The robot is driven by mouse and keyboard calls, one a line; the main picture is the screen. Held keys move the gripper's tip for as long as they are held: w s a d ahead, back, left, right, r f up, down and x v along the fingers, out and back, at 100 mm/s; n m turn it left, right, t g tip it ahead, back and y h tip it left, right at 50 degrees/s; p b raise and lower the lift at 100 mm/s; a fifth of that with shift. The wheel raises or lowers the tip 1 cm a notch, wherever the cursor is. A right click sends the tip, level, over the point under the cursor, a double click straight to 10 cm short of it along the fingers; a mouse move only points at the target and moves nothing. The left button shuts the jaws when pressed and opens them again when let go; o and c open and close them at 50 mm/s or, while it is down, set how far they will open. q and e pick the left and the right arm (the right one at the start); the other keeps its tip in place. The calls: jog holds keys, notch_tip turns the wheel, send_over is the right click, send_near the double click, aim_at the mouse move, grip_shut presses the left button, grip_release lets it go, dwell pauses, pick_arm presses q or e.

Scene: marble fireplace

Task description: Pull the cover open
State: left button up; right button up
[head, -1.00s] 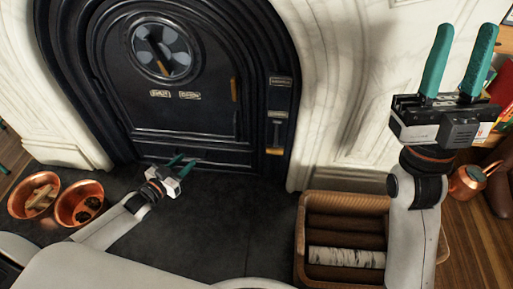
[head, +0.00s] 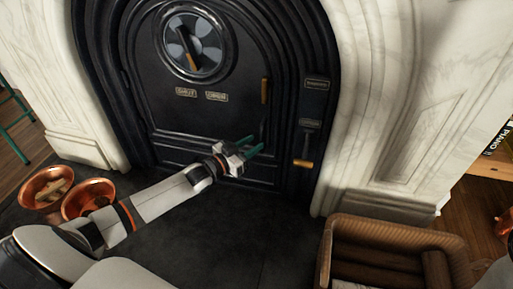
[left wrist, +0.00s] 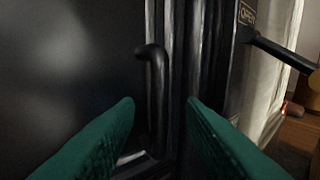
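The cover (head: 190,105) is a black arched fireplace door, closed in its frame, with a round vent near its top. A dark bent handle (left wrist: 155,95) stands near the door's right edge in the left wrist view. My left gripper (head: 257,143) is in front of the door's lower right part. It also shows in the left wrist view (left wrist: 161,102), its green fingers open with the handle showing between them. I cannot tell whether they touch it. My right gripper is out of view.
A brass-ended lever (head: 303,152) is on the frame right of the door. Two copper bowls (head: 88,198) sit on the hearth at left. A wicker basket (head: 395,232) with logs stands at lower right. The dark hearth between is clear.

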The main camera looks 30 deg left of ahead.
pick_arm(q)
jog(key=shift+b+x, duration=0.3)
jog(key=shift+x, duration=0.85)
grip_shut()
